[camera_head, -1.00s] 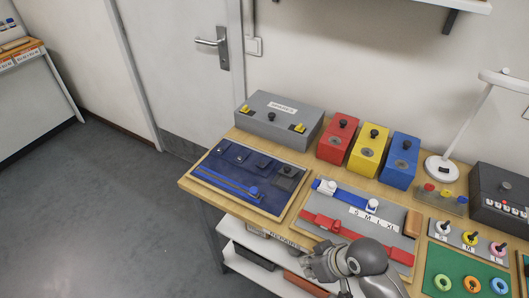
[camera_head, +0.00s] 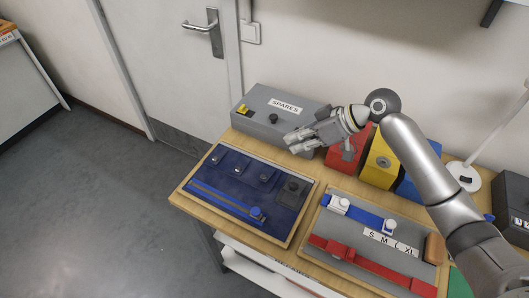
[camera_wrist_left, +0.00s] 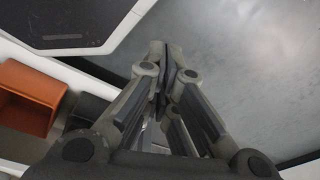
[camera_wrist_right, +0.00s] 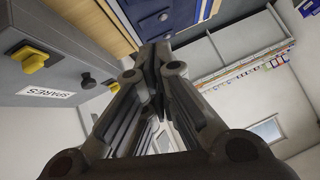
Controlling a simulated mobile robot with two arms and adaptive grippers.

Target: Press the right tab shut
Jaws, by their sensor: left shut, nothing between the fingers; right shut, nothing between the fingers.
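The grey SPARES box (camera_head: 262,123) stands at the back left of the table, with a black knob (camera_head: 273,118) on top. Its left yellow tab (camera_head: 243,110) shows in the head view. The right yellow tab is hidden there behind my right gripper (camera_head: 291,142); it shows in the right wrist view (camera_wrist_right: 32,58), left of the knob. I cannot tell how far it is raised. My right gripper is shut and empty, over the box's front right part; contact is unclear. My left gripper (camera_wrist_left: 160,55) is shut and empty, seen only in its wrist view.
Red (camera_head: 345,161), yellow (camera_head: 381,160) and blue blocks stand right of the box, partly behind my right arm. An orange bin (camera_wrist_left: 30,95) shows in the left wrist view.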

